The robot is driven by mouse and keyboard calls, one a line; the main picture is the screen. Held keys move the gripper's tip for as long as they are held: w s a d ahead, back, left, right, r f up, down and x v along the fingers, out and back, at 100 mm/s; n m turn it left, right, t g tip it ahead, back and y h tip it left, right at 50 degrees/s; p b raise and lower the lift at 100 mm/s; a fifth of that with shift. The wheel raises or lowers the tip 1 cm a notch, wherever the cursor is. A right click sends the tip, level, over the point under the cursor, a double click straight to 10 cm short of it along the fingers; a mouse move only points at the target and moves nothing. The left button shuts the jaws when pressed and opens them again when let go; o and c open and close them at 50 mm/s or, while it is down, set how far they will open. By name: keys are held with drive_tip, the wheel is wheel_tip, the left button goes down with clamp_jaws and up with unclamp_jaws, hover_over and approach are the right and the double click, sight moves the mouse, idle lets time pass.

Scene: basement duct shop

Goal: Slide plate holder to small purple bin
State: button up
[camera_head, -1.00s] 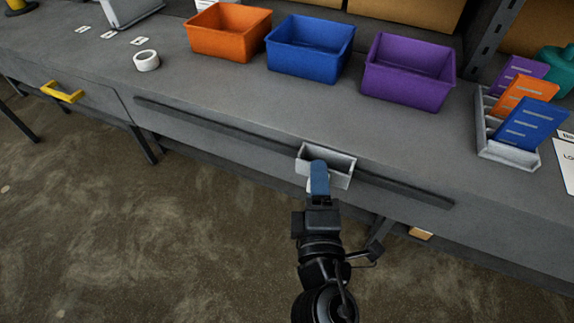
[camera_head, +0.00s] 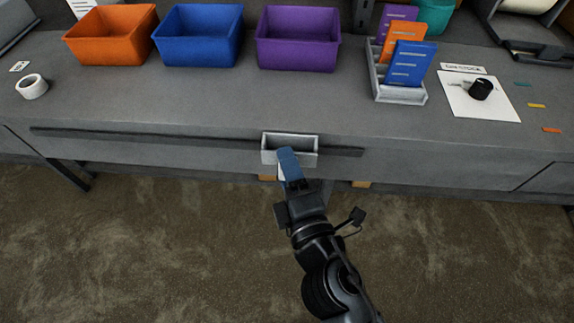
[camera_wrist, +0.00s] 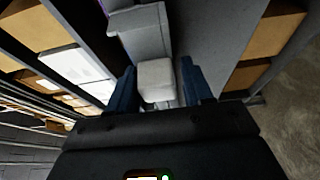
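The plate holder (camera_head: 305,158) is a small pale grey open box on the dark rail along the bench's front face. It sits near the rail's right end, roughly in front of the small purple bin (camera_head: 298,48), which stands on the bench top. My gripper (camera_head: 287,163) is at the holder's front. In the wrist view, its blue fingers (camera_wrist: 160,88) are on either side of a pale block (camera_wrist: 156,78) on the holder. The head view hides one finger.
Blue (camera_head: 198,45) and orange (camera_head: 110,42) bins stand left of the purple one. A rack (camera_head: 402,95) of coloured plates stands to its right. The dark rail (camera_head: 150,140) is clear left of the holder, with a short stretch free on its right.

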drive_tip(key=shift+o, duration=1.3)
drive_tip(key=b+v, duration=0.2)
drive_tip(key=v, duration=0.5)
drive_tip(key=shift+s, duration=0.35)
drive_tip(key=shift+d, duration=0.1)
drive_tip(key=s+d+r+m+g+h, duration=0.1)
drive_tip(key=s+d+r+m+h, duration=0.1)
drive_tip(key=s+d+m, duration=0.8)
drive_tip(key=s+d+r+m+h, duration=0.2)
drive_tip(key=s+d+m+h, duration=0.2)
drive_tip(key=s+d+m, duration=0.7)
drive_tip(key=s+m, duration=0.1)
drive_tip(key=s, duration=0.2)
drive_tip(key=shift+s+r+g+h, duration=0.25)
drive_tip(key=shift+s+g+h, duration=0.1)
drive_tip(key=shift+g+h, duration=0.05)
